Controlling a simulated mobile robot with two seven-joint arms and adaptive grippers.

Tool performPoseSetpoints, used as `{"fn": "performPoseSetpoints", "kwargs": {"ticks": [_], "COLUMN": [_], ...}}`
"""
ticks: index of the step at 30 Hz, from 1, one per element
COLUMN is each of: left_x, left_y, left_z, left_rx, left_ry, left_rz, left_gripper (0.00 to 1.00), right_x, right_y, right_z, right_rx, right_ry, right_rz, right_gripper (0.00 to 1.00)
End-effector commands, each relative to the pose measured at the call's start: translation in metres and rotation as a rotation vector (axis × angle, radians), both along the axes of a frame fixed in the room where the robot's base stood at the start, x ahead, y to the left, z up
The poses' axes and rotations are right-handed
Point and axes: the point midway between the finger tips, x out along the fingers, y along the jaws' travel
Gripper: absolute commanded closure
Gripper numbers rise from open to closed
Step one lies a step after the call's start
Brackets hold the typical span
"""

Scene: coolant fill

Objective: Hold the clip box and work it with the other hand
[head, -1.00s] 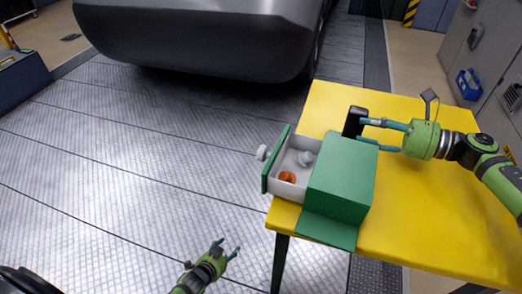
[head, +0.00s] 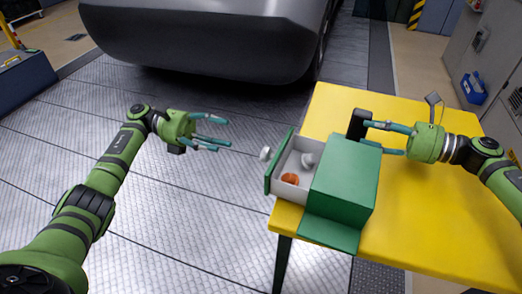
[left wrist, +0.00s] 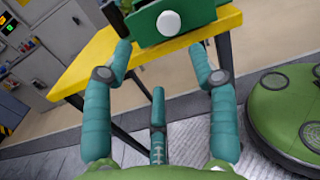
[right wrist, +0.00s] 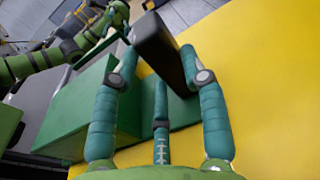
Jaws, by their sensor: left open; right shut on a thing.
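The green clip box (head: 346,185) stands at the left edge of the yellow table. Its grey-white drawer (head: 287,190) is pulled out to the left, with a green front and a round white knob (head: 266,154). Inside lie an orange round piece (head: 290,179) and a pale knob-like piece (head: 307,160). My right gripper (head: 367,137) is shut on the black handle (head: 356,124) at the box's far side; the handle also shows in the right wrist view (right wrist: 160,50). My left gripper (head: 229,134) is open and empty, left of the drawer knob. The left wrist view shows the knob (left wrist: 168,22) ahead, beyond the fingers.
The yellow table (head: 430,230) is mostly bare right of the box. A dark grey vehicle (head: 200,40) is behind. A blue bin (head: 473,88) is at the right cabinets. The floor left of the table is clear.

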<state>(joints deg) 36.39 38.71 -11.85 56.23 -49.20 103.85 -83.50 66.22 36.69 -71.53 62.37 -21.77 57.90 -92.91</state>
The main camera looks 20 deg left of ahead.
Motion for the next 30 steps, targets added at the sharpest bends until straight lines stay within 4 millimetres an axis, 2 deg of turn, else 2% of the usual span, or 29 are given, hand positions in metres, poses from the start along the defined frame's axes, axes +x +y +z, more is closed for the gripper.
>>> {"fn": "performPoseSetpoints", "kwargs": {"ticks": [3,7,11,21,25,30], "left_x": [-0.007,-0.01,-0.012,-0.017,-0.017,-0.018], "left_y": [0.004,-0.006,-0.026,-0.092,-0.106,-0.114], "left_z": [0.004,0.004,0.004,0.004,0.005,0.005], "left_rx": [0.032,0.038,0.034,0.034,0.034,0.034], "left_ry": [-0.05,-0.062,-0.062,-0.058,-0.058,-0.057], "left_rz": [-0.04,-0.053,-0.052,-0.05,-0.049,-0.047], "left_gripper": [0.42,0.42,0.42,0.42,0.42,0.42], "right_x": [0.0,0.0,0.0,0.0,0.0,0.0], "right_y": [0.0,0.0,0.0,0.0,0.0,0.0], "right_z": [-0.002,-0.002,-0.002,-0.002,-0.002,-0.002], "right_rx": [-0.003,-0.003,-0.003,-0.003,-0.003,-0.003], "right_ry": [0.003,0.003,0.003,0.003,0.003,0.003], "right_rz": [0.0,0.0,0.0,0.0,0.0,0.0], "right_gripper": [0.83,0.83,0.83,0.83,0.83,0.83]}}
